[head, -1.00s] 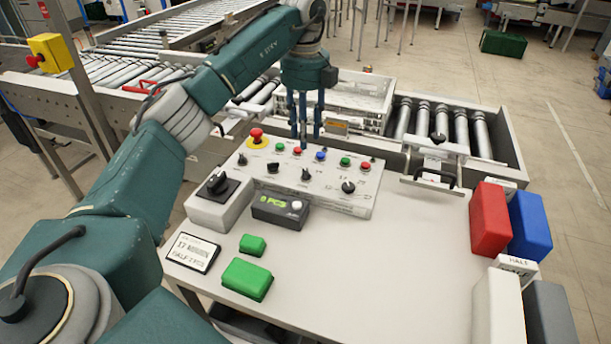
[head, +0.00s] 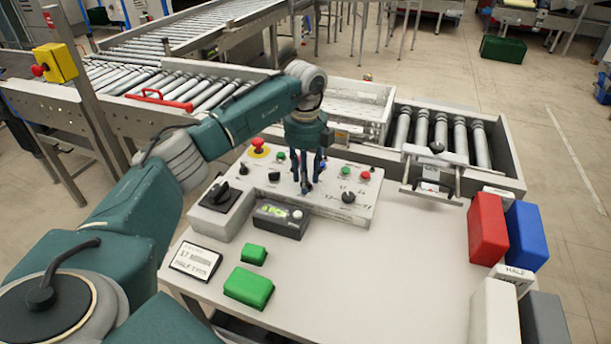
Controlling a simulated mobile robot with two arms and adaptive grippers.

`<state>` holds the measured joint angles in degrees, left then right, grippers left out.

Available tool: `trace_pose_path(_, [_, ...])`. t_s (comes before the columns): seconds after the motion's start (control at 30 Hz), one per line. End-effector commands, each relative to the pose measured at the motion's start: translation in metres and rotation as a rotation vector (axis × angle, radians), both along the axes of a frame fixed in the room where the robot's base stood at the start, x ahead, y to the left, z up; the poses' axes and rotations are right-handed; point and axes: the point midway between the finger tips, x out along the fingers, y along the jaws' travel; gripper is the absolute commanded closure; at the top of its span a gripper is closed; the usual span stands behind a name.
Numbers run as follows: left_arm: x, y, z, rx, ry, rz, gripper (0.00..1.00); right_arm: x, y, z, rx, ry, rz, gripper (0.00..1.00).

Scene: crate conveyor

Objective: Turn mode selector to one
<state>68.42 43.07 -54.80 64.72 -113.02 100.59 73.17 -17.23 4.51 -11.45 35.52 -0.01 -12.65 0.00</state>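A light grey control panel (head: 330,211) stands at the back of the table with several coloured buttons and black rotary knobs. I cannot read which knob is marked as the mode selector. My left gripper (head: 307,185) points down at the middle knob of the front row, its fingertips at or just above it. The fingers cover most of that knob, so its pointer direction and any grip on it are unclear. Uncovered black knobs show on the left (head: 274,176) and right (head: 348,197). My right gripper is out of view.
A large black rotary switch (head: 221,195) sits on a grey box left of the panel. A small display box (head: 279,220) stands in front. Green blocks (head: 248,287) lie near the front left, red (head: 487,228) and blue (head: 527,234) blocks at the right. The table's middle is clear.

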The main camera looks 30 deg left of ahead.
Motion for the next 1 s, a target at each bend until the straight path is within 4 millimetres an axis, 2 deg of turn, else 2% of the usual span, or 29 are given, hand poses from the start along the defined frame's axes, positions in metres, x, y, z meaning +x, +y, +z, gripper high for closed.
trace_pose_path(0.13, [-0.0001,-0.0001,-0.0001,0.0,0.0,0.0,0.68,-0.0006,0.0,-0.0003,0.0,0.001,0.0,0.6])
trace_pose_path(0.3, [0.0,-0.0001,0.0002,0.0,0.0,0.0,1.0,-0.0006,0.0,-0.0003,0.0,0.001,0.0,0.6])
trace_pose_path(0.67, [0.0001,-0.0001,0.0007,-0.001,0.001,-0.03,1.0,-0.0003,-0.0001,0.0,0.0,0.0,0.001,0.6])
trace_pose_path(1.0, [0.0009,0.0009,0.0012,0.0,0.0,-0.235,1.0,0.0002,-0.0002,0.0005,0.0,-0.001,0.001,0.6])
